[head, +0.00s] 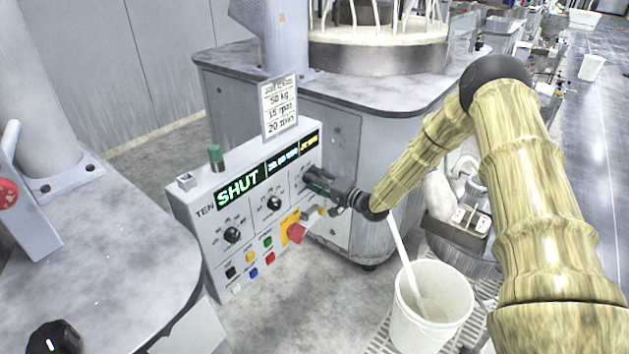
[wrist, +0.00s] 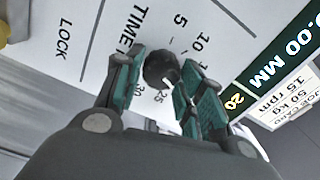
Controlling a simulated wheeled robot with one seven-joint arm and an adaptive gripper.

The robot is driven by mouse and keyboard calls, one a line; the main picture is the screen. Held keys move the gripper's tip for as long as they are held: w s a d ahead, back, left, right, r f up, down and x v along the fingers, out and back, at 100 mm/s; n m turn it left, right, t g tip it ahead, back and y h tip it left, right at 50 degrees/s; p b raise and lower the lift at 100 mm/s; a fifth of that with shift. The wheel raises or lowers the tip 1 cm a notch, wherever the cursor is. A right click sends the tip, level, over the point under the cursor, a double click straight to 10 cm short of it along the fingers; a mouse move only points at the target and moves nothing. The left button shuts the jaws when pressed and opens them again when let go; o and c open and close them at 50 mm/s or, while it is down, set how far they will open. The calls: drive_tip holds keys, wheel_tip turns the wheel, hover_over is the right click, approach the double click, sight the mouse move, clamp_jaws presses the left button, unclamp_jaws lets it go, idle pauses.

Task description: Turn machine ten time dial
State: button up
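Machine ten's control panel (head: 250,205) is a light box marked TEN, with a lit SHUT display. In the wrist view, the black time dial (wrist: 160,69) has a white mark pointing to the lower right, near the 25. Numbers 5, 10, 25 and 30 show around it; others are hidden by the fingers. My gripper (head: 313,182) is at the panel's right side and covers this dial in the head view. In the wrist view, the teal-padded fingers of my gripper (wrist: 162,66) lie on either side of the dial. I cannot tell whether they touch it.
Two other black dials (head: 232,235) (head: 274,203) sit left of my gripper. A red stop button (head: 297,232) on yellow is just below it. A job card (head: 279,107) stands above the panel. A white bucket (head: 430,305) with a stick stands below my arm.

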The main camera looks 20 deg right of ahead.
drive_tip(key=shift+o, duration=1.3)
drive_tip(key=v, duration=1.2)
